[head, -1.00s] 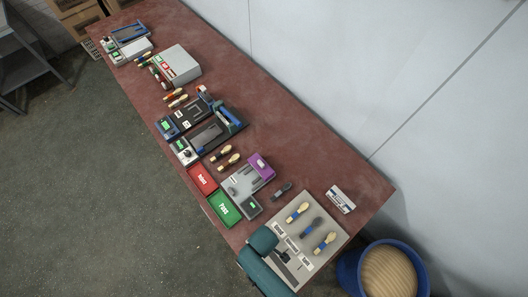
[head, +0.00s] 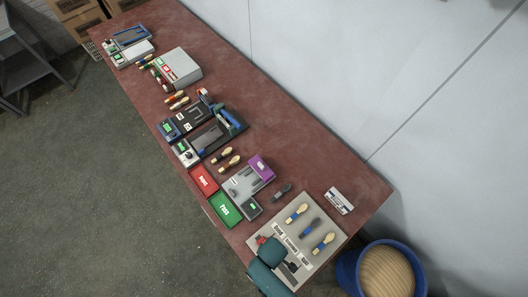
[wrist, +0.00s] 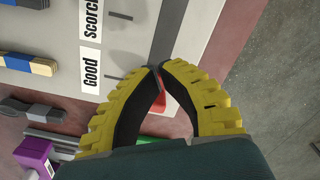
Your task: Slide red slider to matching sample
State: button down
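The red slider (head: 261,240) shows as a small red piece near the left end of the board's dark track in the head view. In the wrist view the red slider (wrist: 161,97) shows between my curved yellow-and-black fingers, just below their tips. My gripper (wrist: 156,69) has its fingertips together over the track, close to the slider; I cannot tell whether they touch it. The "Good" label (wrist: 90,72) is nearest the slider; the "Scorched" label (wrist: 91,16) is further up.
A green tray (head: 224,208) and a red tray (head: 203,180) lie left of the board. A blue bin (head: 349,273) stands beside the table's right end.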

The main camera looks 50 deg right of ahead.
jog(key=shift+s+a+p, duration=0.2)
jog(key=shift+s+p, duration=0.2)
jog(key=shift+s, duration=0.55)
jog(key=shift+s+a+p, duration=0.15)
jog(key=shift+s+p, duration=0.25)
jog(key=shift+s, duration=0.55)
jog(key=shift+w, duration=0.15)
jog(key=shift+w+d, duration=0.15)
jog(key=shift+w, duration=0.35)
notch_tip(320, 180, up, 7)
jog(key=p, duration=0.4)
